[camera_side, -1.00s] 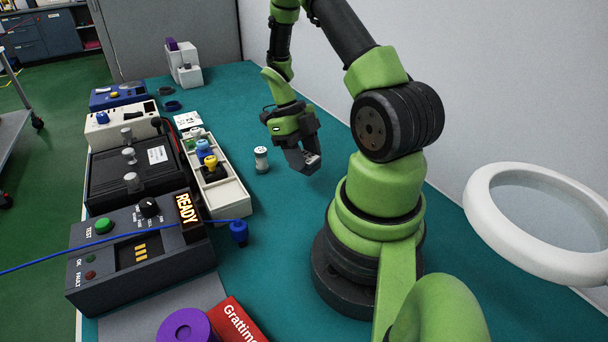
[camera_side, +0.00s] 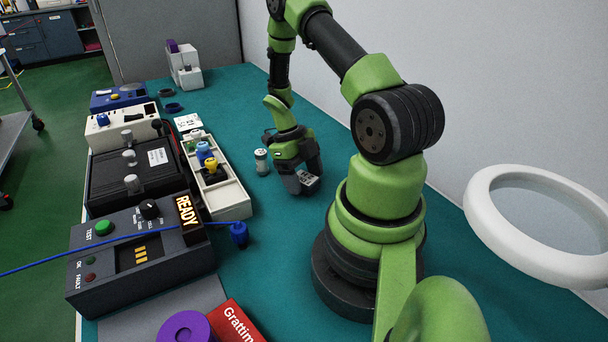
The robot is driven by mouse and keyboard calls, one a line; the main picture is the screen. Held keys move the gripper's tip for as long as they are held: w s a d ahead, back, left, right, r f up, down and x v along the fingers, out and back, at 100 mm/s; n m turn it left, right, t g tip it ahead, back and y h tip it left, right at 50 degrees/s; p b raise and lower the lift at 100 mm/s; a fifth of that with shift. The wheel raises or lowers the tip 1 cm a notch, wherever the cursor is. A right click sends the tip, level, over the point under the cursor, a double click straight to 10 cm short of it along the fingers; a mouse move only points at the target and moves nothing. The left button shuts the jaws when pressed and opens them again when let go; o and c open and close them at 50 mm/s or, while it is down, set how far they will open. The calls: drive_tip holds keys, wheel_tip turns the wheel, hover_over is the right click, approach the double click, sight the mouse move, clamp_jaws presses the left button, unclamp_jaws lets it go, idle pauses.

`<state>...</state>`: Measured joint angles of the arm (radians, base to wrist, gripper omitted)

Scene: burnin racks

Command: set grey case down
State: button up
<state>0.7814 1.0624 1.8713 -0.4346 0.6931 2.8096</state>
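My gripper (camera_side: 304,183) is low over the teal mat, in the middle of the side view, pointing down. A small grey case (camera_side: 309,179) shows between its dark fingers, and the gripper appears shut on it. The fingers hide much of the case. Its underside is at or just above the mat; I cannot tell whether it touches.
A white-and-grey cylinder (camera_side: 262,162) stands just left of my gripper. A cream tray (camera_side: 232,196) with blue and yellow pieces lies further left, beside a black unit (camera_side: 110,172) and a READY test box (camera_side: 125,265).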

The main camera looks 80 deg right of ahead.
drive_tip(key=v, duration=1.2)
drive_tip(key=w+a+r+n+t+h, duration=0.25)
drive_tip(key=a+r+n, duration=0.35)
drive_tip(key=r+n, duration=0.3)
drive_tip(key=s+a+r+n+t+y, duration=0.1)
drive_tip(key=s+a+r+n+t, duration=0.3)
drive_tip(key=a+n, duration=0.4)
drive_tip(key=s+a+r+n+t+y, duration=0.1)
drive_tip(key=s+a+r+n+t, duration=0.3)
drive_tip(key=a+n, duration=0.5)
wheel_tip(320, 180, up, 2)
drive_tip(key=n+t, duration=0.1)
drive_tip(key=n, duration=0.9)
drive_tip(key=shift+a+y, duration=0.15)
drive_tip(key=shift+y, duration=0.2)
